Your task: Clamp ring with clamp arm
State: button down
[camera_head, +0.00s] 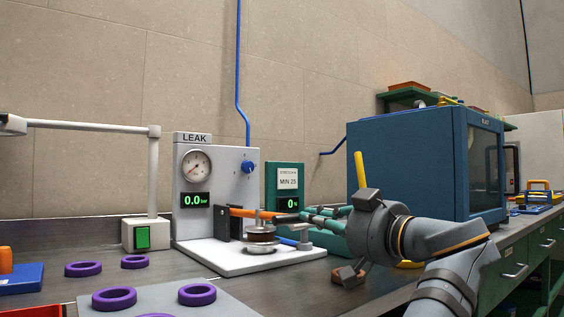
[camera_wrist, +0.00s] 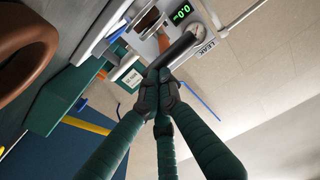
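The leak tester (camera_head: 216,183) stands on the bench with a white base plate (camera_head: 225,262). A dark brown ring (camera_head: 262,235) sits on its round metal seat. The clamp arm (camera_head: 243,212) has an orange bar and a dark handle, and lies nearly level over the ring. A metal pressing part shows just above the ring; I cannot tell if they touch. My gripper (camera_head: 304,217) reaches in from the right with teal fingers. In the wrist view its fingertips (camera_wrist: 160,92) close together at the end of the dark handle (camera_wrist: 176,54).
Several purple rings (camera_head: 114,298) lie at the front left. A lamp post (camera_head: 154,185) stands left of the tester. A green display stand (camera_head: 286,180) is behind my gripper. A large blue cabinet (camera_head: 410,165) stands at the right. A small brown object (camera_head: 348,276) lies below my wrist.

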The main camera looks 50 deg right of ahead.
jog(key=v, duration=0.5)
jog(key=f+b+v, duration=0.1)
jog(key=v, duration=0.2)
jog(key=shift+s, duration=0.15)
jog(key=shift+s+a+f, duration=0.25)
jog(key=shift+s, duration=0.3)
jog(key=r+x, duration=0.1)
jog(key=x, duration=0.8)
jog(key=shift+w+r, duration=0.2)
jog(key=shift+r, duration=0.1)
jog(key=shift+r, duration=0.1)
